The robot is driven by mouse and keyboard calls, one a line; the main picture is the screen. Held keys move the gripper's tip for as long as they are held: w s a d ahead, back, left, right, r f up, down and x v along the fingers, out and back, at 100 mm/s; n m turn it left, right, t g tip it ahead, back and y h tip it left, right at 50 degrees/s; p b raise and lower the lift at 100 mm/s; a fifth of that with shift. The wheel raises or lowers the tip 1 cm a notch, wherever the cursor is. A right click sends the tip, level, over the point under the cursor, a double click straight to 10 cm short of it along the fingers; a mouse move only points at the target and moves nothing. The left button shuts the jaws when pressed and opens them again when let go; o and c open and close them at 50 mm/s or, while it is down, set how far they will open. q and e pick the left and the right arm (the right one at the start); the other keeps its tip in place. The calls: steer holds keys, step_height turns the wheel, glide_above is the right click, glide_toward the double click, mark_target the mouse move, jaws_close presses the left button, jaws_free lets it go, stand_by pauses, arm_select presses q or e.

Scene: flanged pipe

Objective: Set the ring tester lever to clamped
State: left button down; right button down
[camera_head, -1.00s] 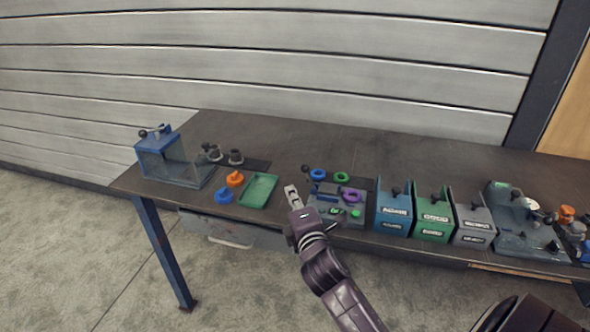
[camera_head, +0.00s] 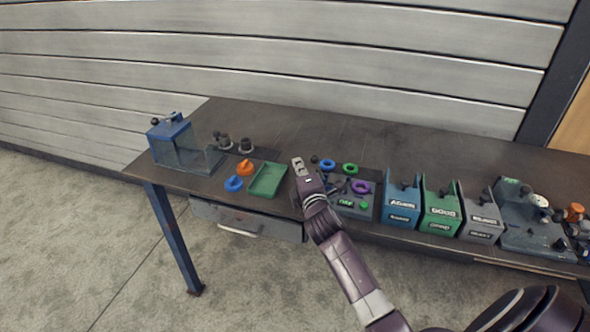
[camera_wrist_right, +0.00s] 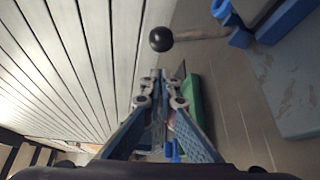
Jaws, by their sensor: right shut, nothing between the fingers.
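The ring tester (camera_head: 352,207) is the grey block with a green label and a green button at the front of the table. Its lever's black ball knob (camera_head: 314,158) shows just right of my right gripper (camera_head: 298,163) in the head view; my arm hides part of the tester's left side. In the right wrist view the lever (camera_wrist_right: 200,34) is a grey rod with a black ball (camera_wrist_right: 162,39), joined to a blue part. My right gripper (camera_wrist_right: 157,76) is shut and empty, its fingertips close to the ball with a visible gap. My left gripper is not in view.
Blue (camera_head: 403,205), green (camera_head: 440,208) and grey (camera_head: 481,216) bins stand to the right. The table behind is clear.

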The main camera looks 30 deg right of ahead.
steer(key=shift+s+d+r, duration=0.35)
steer(key=shift+s+d, duration=0.45)
steer(key=shift+d, duration=0.05)
steer(key=shift+s+d, duration=0.1)
